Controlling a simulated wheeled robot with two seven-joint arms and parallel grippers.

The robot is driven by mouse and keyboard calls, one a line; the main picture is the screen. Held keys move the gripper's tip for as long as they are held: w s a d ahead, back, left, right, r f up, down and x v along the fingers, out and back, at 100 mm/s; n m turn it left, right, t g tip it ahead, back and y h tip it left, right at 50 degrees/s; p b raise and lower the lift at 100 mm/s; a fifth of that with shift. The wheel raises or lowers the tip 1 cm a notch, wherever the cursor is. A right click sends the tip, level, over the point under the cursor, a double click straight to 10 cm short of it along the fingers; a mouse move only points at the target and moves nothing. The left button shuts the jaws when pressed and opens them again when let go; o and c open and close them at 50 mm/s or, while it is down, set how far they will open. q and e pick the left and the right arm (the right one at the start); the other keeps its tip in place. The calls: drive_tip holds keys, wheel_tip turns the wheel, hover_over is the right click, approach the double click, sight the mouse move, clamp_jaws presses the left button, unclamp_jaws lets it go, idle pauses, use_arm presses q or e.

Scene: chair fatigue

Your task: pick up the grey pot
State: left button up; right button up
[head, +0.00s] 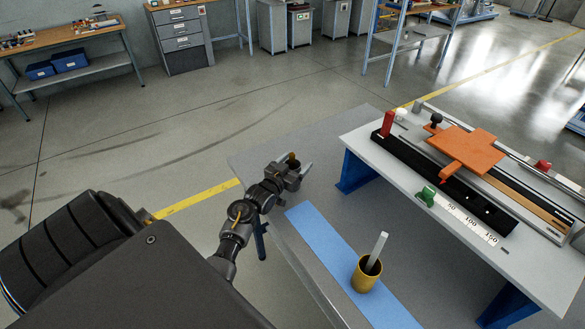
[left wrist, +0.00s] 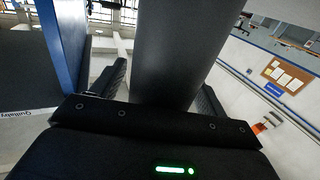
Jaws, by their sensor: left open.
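I see no pot that is clearly grey. The one pot-like thing is a yellow-gold cup (head: 367,273), upright on a blue strip (head: 320,232) on the grey table, with a flat grey stick (head: 377,250) standing in it. My left gripper (head: 297,166) is open, near the grey table's far left corner, well apart from the cup. In the left wrist view its two dark fingers stand apart. A wide dark grey shape (left wrist: 185,45) shows between and beyond them; I cannot tell what it is or whether they touch it. My right gripper is not in view.
A white bench (head: 375,150) with blue legs stands at the right, bearing a rail device with an orange plate (head: 466,148) and a ruler scale (head: 463,217). The grey table (head: 262,155) has free room around the blue strip. Cabinets and shelves line the back wall.

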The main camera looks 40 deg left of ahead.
use_arm(q)
drive_tip(key=shift+s, duration=0.1)
drive_tip(key=shift+c, duration=0.5)
drive_tip(key=c, duration=1.2)
drive_tip(key=shift+c, duration=0.3)
drive_tip(key=shift+r, duration=0.15)
